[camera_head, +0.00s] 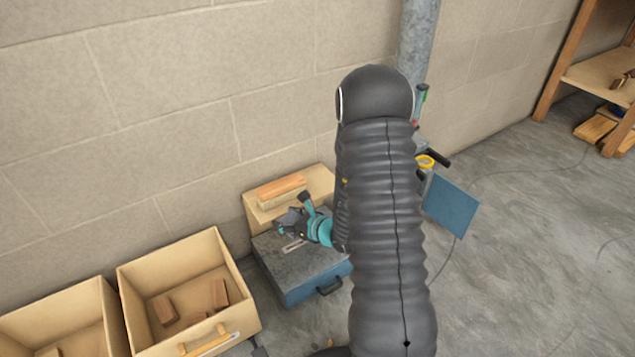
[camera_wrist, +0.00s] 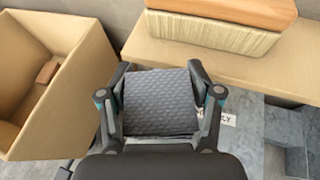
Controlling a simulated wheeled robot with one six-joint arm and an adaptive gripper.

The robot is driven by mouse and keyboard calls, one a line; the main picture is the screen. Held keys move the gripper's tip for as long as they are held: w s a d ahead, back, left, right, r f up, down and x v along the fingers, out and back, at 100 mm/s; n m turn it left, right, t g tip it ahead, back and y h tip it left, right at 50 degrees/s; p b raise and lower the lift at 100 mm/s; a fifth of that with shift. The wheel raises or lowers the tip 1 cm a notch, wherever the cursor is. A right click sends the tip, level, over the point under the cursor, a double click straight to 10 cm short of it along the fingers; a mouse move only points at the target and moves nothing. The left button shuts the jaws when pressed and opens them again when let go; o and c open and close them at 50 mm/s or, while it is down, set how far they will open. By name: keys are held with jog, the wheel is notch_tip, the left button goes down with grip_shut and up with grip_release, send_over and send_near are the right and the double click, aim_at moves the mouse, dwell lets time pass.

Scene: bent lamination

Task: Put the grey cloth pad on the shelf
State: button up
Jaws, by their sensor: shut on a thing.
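The grey cloth pad (camera_wrist: 158,112), a quilted square, sits between the two fingers of my gripper (camera_wrist: 158,78) in the wrist view. My gripper is shut on the pad by its two sides. In the head view, my gripper (camera_head: 291,222) is small, above the grey-topped blue case, and the pad there is hard to make out. The beige shelf (camera_head: 318,182) stands against the wall just behind. In the wrist view the shelf (camera_wrist: 245,72) lies ahead and to the right of the pad. The pad appears apart from it.
A wood-backed brush (camera_head: 281,187) lies on the shelf. The blue case (camera_head: 310,284) with a handle stands in front of it. Bins (camera_head: 190,255) with brown blocks stand to the left. A grey pipe (camera_head: 416,45) rises at the wall behind my arm.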

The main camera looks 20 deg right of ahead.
jog(key=shift+m+t+h, duration=0.3)
jog(key=shift+m+h, duration=0.4)
jog(key=w+d+r, duration=0.1)
jog(key=w+d, duration=0.1)
jog(key=d, duration=0.1)
jog(key=w+d+r+p, duration=0.1)
jog(key=w+d+r, duration=0.1)
jog(key=d, duration=0.2)
jog(key=w+d+r+p, duration=0.1)
jog(key=w+d+r, duration=0.1)
jog(key=w+d, duration=0.1)
jog(key=shift+d, duration=0.35)
jog(key=w+d+r+p, duration=0.1)
jog(key=d+r, duration=0.1)
jog(key=d, duration=0.3)
jog(key=w+d+r+m+h+p, duration=0.1)
jog(key=w+d+r, duration=0.1)
jog(key=d, duration=0.3)
jog(key=w+d+r+m+h+p, duration=0.1)
jog(key=w+d+r, duration=0.1)
jog(key=d, duration=0.3)
jog(key=shift+w+d+r+t, duration=0.15)
jog(key=shift+r+t, duration=0.25)
jog(key=shift+r, duration=0.1)
send_over(317, 177)
notch_tip(317, 177, down, 7)
jog(key=shift+r+b, duration=0.1)
jog(key=shift+b, duration=0.2)
jog(key=shift+f, duration=2.05)
jog(key=shift+f, duration=0.1)
